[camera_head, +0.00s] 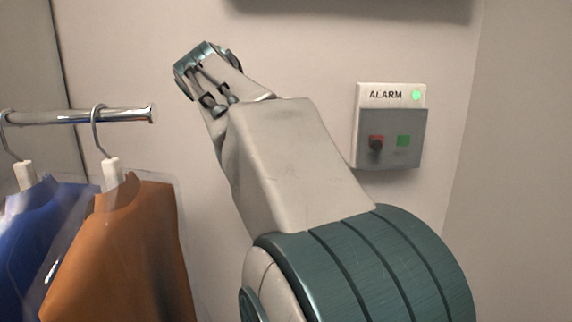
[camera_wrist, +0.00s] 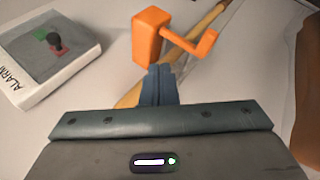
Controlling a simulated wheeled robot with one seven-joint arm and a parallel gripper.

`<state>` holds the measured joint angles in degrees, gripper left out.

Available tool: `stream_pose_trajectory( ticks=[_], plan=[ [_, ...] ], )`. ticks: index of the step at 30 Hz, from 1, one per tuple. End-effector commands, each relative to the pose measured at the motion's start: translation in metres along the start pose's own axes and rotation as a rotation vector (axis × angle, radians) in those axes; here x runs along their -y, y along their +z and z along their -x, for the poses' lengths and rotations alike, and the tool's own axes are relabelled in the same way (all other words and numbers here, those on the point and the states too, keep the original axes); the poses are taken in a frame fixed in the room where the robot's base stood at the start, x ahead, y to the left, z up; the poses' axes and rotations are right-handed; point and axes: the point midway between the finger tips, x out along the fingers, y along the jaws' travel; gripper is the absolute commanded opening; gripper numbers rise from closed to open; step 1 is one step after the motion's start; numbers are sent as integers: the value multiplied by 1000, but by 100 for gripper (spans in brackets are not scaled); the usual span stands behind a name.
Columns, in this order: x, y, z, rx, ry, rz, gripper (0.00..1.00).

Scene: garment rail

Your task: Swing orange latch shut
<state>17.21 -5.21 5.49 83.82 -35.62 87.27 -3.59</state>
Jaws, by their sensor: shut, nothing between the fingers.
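The orange latch (camera_wrist: 150,36) shows at the top middle of the wrist view. It has a thick block and a thinner bent arm (camera_wrist: 206,44) that reaches out to the right. My gripper (camera_wrist: 159,72) is shut and empty, its fingertips just below the block in that picture. I cannot tell whether the fingertips touch the latch. In the head view the latch does not show, and my arm blocks part of the wall there. My fingertips cannot be made out in that view.
A yellowish pole (camera_wrist: 207,22) runs slantwise behind the latch. A rail (camera_head: 80,116) holds a blue garment (camera_head: 35,240) and an orange-brown garment (camera_head: 125,250).

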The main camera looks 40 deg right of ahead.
Motion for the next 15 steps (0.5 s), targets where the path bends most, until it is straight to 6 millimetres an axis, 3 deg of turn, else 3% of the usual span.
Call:
stream_pose_trajectory(
  ticks=[6,15],
  plan=[
    [26,-3,37,-4,-1,2,0],
    [38,-4,56,0,0,0,0]
  ],
)
